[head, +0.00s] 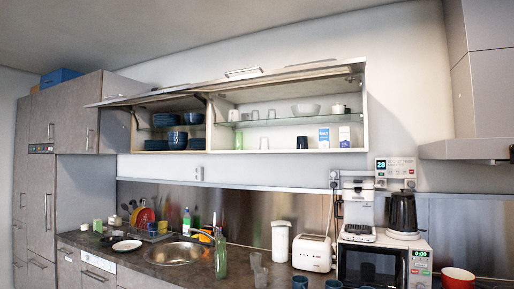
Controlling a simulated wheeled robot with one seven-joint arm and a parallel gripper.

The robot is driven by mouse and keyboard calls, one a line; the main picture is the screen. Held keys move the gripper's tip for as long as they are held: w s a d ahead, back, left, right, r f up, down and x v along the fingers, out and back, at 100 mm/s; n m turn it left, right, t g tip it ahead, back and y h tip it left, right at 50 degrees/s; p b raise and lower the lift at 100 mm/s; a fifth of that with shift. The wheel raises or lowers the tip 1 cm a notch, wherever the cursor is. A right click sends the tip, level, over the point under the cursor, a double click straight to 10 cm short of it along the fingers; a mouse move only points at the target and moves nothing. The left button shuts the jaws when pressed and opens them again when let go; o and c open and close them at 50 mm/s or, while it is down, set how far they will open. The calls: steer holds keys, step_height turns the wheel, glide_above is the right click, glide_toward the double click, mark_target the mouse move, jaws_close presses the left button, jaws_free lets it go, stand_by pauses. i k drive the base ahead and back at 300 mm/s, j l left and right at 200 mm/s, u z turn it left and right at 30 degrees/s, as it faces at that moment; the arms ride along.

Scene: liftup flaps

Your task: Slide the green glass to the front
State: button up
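A green glass (238,139) stands upright on the bottom board of the open right wall cabinet (290,151), near its left side wall. It is small in the head view, and I cannot tell how far it is from the front edge. My gripper is not in view, and nothing is seen touching the glass.
Both lift-up flaps (310,72) are raised. A clear glass (264,143), a dark cup (302,142) and cartons (324,138) share the bottom board; a glass shelf (290,121) lies above. A green bottle (221,257), toaster (312,253) and microwave (382,264) stand on the counter below.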

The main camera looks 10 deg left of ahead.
mark_target(239, 137)
steer(key=i+u, duration=0.4)
steer(key=i+l+u, duration=0.15)
steer(key=i+u, duration=0.25)
steer(key=i+j+u, duration=0.1)
steer(key=i+u, duration=0.6)
steer(key=u, duration=0.15)
steer(key=i+j+z, duration=0.15)
steer(key=i, duration=0.2)
steer(key=i+j+z, duration=0.15)
steer(key=i+j, duration=0.2)
steer(key=i+j+z, duration=0.6)
